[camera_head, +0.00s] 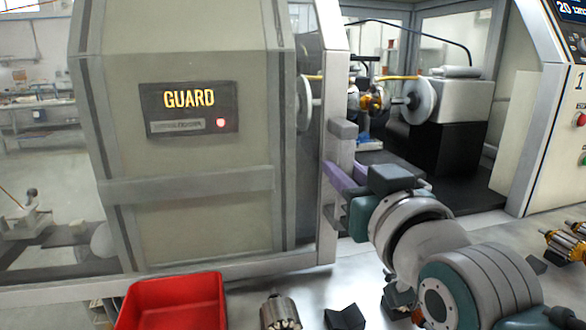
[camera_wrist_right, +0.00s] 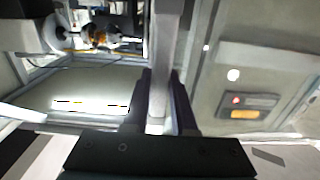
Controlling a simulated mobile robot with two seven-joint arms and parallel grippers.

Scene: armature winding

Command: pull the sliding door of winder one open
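The sliding door (camera_head: 200,145) of winder one is the pale panel with the GUARD sign (camera_head: 195,108) and a lit red lamp. It stands to the left, with a wide opening on its right. Its grey upright handle (camera_head: 342,150) is on the door's right edge; the handle also shows in the right wrist view (camera_wrist_right: 160,95). My right gripper (camera_head: 346,177) is at the handle, with its purple fingers (camera_wrist_right: 162,115) on either side of the bar and seemingly closed on it. The exact contact is partly hidden. My left gripper is not in view.
Inside the opening are a winding spindle with a copper-coloured armature (camera_head: 372,101) and a white disc (camera_head: 419,100). A control panel (camera_head: 570,110) marked 1 is on the right. A red bin (camera_head: 172,303), an armature (camera_head: 280,312) and dark blocks (camera_head: 345,318) lie in front.

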